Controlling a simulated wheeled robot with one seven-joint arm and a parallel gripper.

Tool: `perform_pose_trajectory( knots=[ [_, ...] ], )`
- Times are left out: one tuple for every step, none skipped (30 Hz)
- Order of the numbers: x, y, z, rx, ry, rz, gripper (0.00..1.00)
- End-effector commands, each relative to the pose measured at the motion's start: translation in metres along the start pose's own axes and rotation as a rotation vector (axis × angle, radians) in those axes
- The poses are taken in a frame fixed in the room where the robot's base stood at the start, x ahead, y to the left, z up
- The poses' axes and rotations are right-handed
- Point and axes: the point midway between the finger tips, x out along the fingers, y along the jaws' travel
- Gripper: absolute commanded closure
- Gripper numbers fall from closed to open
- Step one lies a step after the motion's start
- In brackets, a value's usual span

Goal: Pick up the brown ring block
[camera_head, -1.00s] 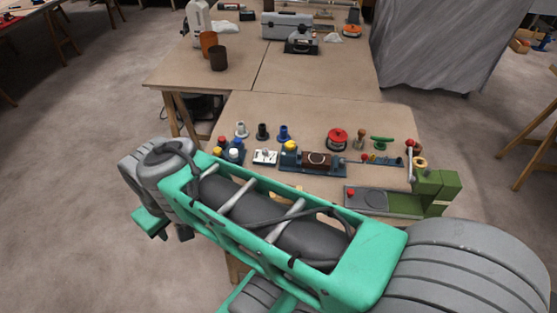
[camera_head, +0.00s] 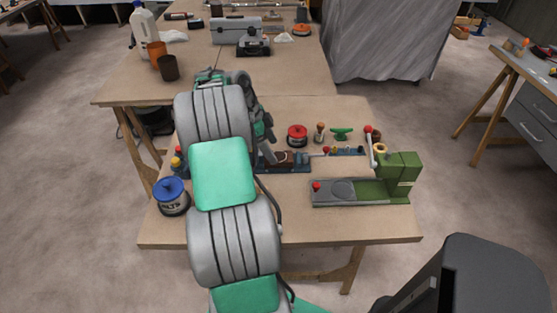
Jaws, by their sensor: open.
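The brown ring block (camera_head: 284,156) sits in a long blue holder (camera_head: 298,167) on the near worktable. It is partly hidden at its left by my arm and gripper. My gripper (camera_head: 268,154) points down just left of the block, with its fingers mostly seen edge-on. It is open, and nothing shows held between the fingers. I cannot tell whether a finger touches the block.
A green press (camera_head: 399,172) with a grey base stands at the right. A red reel (camera_head: 297,134), a wooden-handled stamp (camera_head: 320,131) and a green item (camera_head: 341,133) stand behind the holder. A blue-lidded tin (camera_head: 171,196) is at the left. The table's front right is clear.

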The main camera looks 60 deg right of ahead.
Motion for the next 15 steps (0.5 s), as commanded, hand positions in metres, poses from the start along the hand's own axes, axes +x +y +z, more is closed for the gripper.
perform_pose_trajectory(
  knots=[
    [0.009,0.001,0.001,-0.002,0.0,0.004,0.24],
    [0.015,0.001,0.002,-0.002,0.001,0.004,0.24],
    [0.022,0.001,0.003,-0.002,0.0,0.004,0.24],
    [0.028,0.001,0.003,-0.003,0.0,0.003,0.24],
    [0.033,0.001,0.003,-0.003,0.0,0.003,0.24],
    [0.038,0.001,0.003,-0.002,0.0,0.003,0.24],
    [0.04,0.001,0.003,-0.003,0.0,0.002,0.24],
    [0.042,0.0,0.004,-0.004,0.0,0.001,0.24],
    [0.043,0.0,0.004,-0.004,-0.001,-0.001,0.24],
    [0.043,0.0,0.004,-0.004,-0.001,-0.001,0.24],
    [0.043,0.0,0.004,-0.005,-0.001,-0.001,0.24],
    [0.043,0.0,0.004,-0.005,-0.001,-0.002,0.24],
    [0.043,0.0,0.004,-0.005,-0.001,-0.001,0.24],
    [0.043,0.0,0.004,-0.005,-0.001,-0.001,0.24],
    [0.043,0.0,0.004,-0.005,-0.001,-0.001,0.26]
  ],
)
